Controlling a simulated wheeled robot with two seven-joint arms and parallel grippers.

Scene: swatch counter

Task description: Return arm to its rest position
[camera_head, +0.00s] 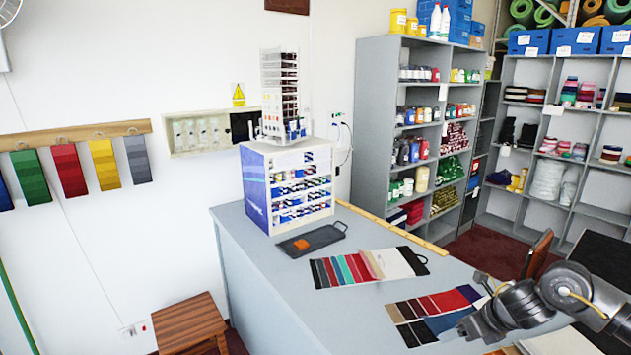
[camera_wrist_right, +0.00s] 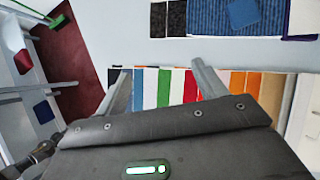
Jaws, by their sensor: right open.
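My right arm comes in from the right in the head view, and its dark wrist hangs over the front right part of the counter, by the swatch cards. My right gripper (camera_wrist_right: 160,75) shows in the right wrist view with its two grey fingers wide apart and nothing held between them. A row of coloured swatches (camera_wrist_right: 163,88) in green, white, red and orange lies behind the fingers. In the head view the fingertips are hard to make out. My left gripper is not in view.
The grey counter (camera_head: 250,265) bears a dark tray (camera_head: 325,236) with an orange piece (camera_head: 301,244), a drawer cabinet (camera_head: 256,190), a swatch card (camera_head: 350,267) and a second one (camera_head: 440,303) close to my right wrist. A wooden stool (camera_head: 187,322) stands at lower left.

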